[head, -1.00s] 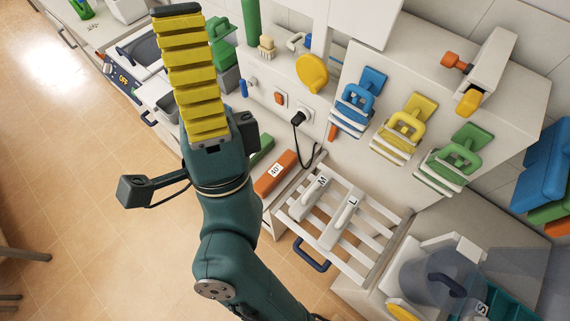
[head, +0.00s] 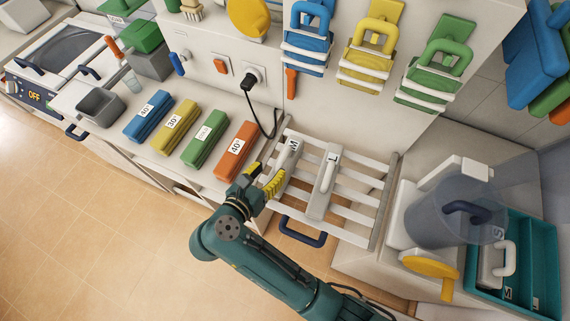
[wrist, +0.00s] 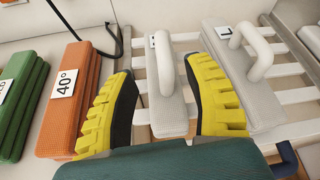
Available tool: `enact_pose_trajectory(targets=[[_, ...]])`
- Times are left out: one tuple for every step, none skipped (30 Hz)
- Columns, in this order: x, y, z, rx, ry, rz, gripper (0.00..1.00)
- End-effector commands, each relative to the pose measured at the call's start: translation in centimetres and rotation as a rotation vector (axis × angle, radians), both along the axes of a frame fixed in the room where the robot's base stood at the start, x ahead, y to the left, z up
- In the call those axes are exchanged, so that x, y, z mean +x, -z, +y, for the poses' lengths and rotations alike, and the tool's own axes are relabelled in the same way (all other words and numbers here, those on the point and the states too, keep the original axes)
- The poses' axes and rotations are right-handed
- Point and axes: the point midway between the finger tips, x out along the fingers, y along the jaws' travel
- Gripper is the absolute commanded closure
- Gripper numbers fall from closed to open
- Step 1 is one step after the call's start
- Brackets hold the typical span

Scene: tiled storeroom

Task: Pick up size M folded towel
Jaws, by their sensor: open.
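The size M folded towel (head: 288,160) is a pale grey block with a raised white handle, lying on the white slatted rack (head: 362,205). The matching L towel (head: 319,195) lies just right of it. My gripper (head: 267,177) is at the near end of the M towel. In the wrist view, the open yellow ribbed fingers of my gripper (wrist: 158,72) stand on either side of the M towel (wrist: 170,118) and its handle. The right finger is between the M towel and the L towel (wrist: 243,92). I cannot tell whether either finger touches the M towel.
An orange towel marked 40° (head: 236,150) lies left of the rack, with green, yellow and blue ones beyond it. A black cable (head: 262,112) hangs behind. A dark blue handle (head: 303,231) is at the rack's front. A teal tray (head: 540,270) stands right.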

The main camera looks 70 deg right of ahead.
Motion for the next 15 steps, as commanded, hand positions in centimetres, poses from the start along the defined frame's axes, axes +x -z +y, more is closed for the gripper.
enact_pose_trajectory(targets=[[-0.3,0.5,-1.0,0.001,0.005,0.000,0.48],[-0.3,0.7,-1.5,0.000,0.004,-0.001,0.48],[-0.4,0.8,-2.1,-0.001,0.003,-0.001,0.48],[-0.5,0.9,-2.4,-0.001,0.002,-0.001,0.48],[-0.5,1.0,-2.6,-0.001,0.001,-0.002,0.48],[-0.6,1.1,-2.9,-0.001,0.001,-0.002,0.48],[-0.7,1.3,-3.2,0.000,0.000,-0.001,0.48],[-0.8,1.4,-3.5,0.000,0.000,-0.001,0.48],[-1.0,1.6,-4.0,0.000,0.001,-0.001,0.48],[-1.3,1.8,-4.5,0.000,0.002,0.000,0.48],[-1.5,2.0,-5.0,-0.002,0.003,0.000,0.48],[-1.7,2.3,-5.7,-0.001,0.003,0.000,0.48],[-1.9,2.5,-6.2,-0.001,0.002,0.000,0.48],[-1.9,2.7,-6.6,0.000,0.001,0.000,0.48],[-2.0,2.9,-7.0,0.000,0.001,0.000,0.48]])
